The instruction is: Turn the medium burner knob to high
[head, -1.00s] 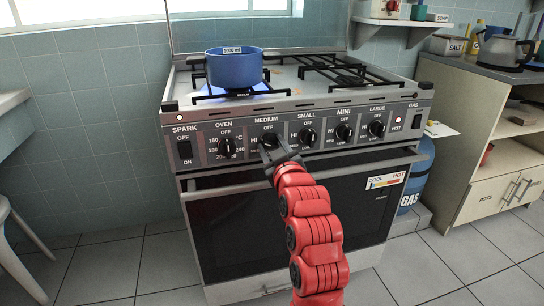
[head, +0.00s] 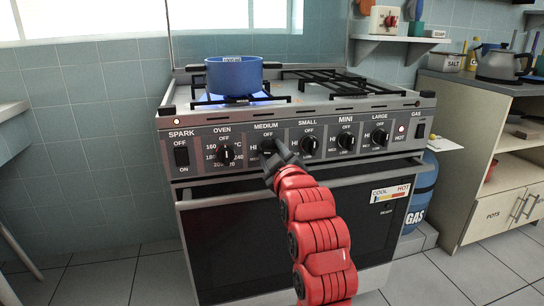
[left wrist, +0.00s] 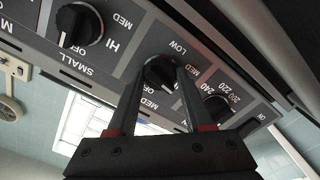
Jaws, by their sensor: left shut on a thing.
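The medium burner knob (head: 267,144) is a black dial under the MEDIUM label on the stove's grey front panel. In the head view my left gripper (head: 273,155) partly covers it. In the left wrist view, which is turned over, the knob (left wrist: 160,73) sits between the two dark fingers of my left gripper (left wrist: 160,88). The gripper is shut on the knob, with a finger on each side. The knob's exact pointer angle is hard to read. My right gripper is out of view.
The oven knob (head: 225,153) is to the left and the small knob (head: 309,145) to the right, both close by. A blue pot (head: 234,76) stands on the left burner over a blue flame. The oven handle bar (head: 350,171) runs below the panel.

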